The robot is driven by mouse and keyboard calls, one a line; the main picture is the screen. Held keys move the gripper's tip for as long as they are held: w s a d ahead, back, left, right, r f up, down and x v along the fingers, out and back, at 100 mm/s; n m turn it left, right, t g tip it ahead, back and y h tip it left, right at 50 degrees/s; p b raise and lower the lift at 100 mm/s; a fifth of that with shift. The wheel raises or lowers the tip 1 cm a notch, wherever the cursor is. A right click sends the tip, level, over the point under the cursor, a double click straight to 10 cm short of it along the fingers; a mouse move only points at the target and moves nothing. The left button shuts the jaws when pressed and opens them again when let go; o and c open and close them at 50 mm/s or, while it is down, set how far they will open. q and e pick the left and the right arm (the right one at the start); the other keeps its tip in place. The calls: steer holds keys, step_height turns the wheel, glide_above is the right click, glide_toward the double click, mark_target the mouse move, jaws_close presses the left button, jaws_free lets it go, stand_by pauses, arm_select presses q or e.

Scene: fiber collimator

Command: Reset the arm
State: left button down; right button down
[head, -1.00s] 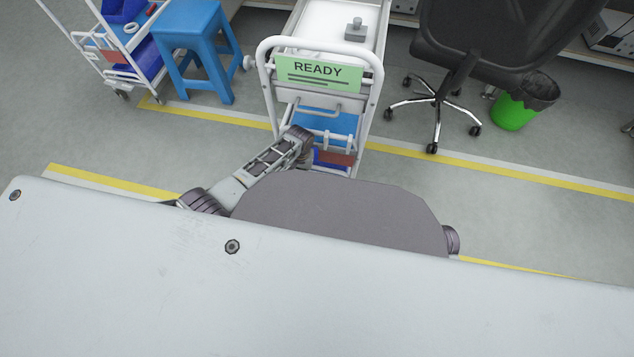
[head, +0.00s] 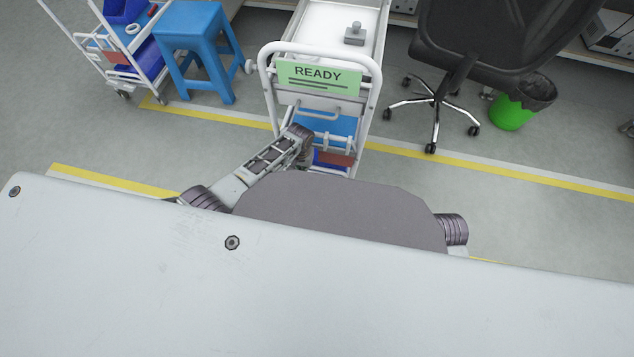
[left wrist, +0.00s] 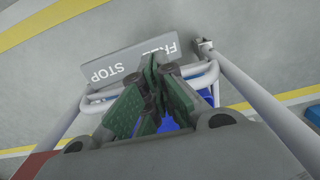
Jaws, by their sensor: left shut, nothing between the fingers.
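My left arm (head: 268,162) reaches forward from the left in the head view and bends in front of the white cart (head: 375,75). My left gripper (left wrist: 157,68) shows in the left wrist view with its green-padded fingers together and nothing between them. It points down over the cart's lower frame and a grey plate (left wrist: 125,58) lettered FREE and STOP. Of my right arm only a dark joint (head: 453,229) shows at the right edge of my body; its gripper is hidden.
The cart bears a green READY sign (head: 318,77) and a small grey fixture (head: 355,35) on its top. A blue stool (head: 195,45) and another cart stand left. An office chair (head: 440,95) and a green bin (head: 512,112) stand right.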

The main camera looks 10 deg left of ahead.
steer(key=shift+w+d+r, duration=0.1)
steer(key=shift+w+r, duration=0.05)
steer(key=shift+r, duration=0.05)
steer(key=shift+s+f, duration=0.15)
steer(key=shift+s, duration=0.05)
